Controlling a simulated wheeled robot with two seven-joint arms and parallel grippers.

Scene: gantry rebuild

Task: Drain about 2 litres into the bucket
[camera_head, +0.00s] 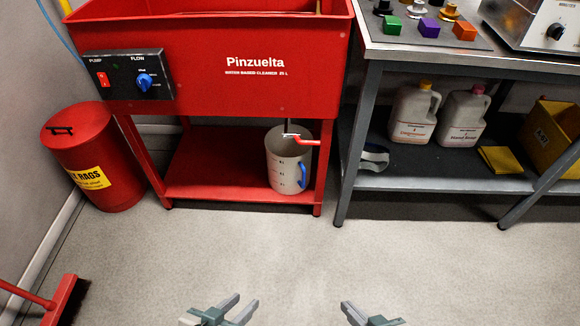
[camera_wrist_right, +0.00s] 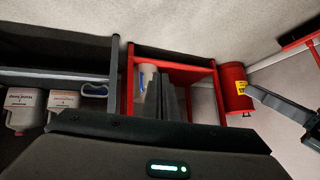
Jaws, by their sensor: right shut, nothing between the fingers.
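The bucket (camera_head: 283,165) is an off-white, graduated vessel with a blue handle. It stands upright on the lower red shelf under the red Pinzuelta washer tank (camera_head: 215,62). A drain valve with a red lever (camera_head: 306,141) is above its rim; the lever points right. I see no stream, and the level inside is not visible. In the right wrist view the bucket (camera_wrist_right: 147,72) is partly hidden by my fingers. My left gripper (camera_head: 247,299) is open and empty, low in the head view. My right gripper (camera_head: 345,304) is shut and empty, also well short of the washer.
A panel with a red switch and blue knob (camera_head: 145,81) is on the tank front. A red rag bin (camera_head: 84,160) stands left, a broom (camera_head: 66,300) lower left. A grey bench (camera_head: 430,183) with jugs stands right. The floor (camera_head: 300,250) between is clear.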

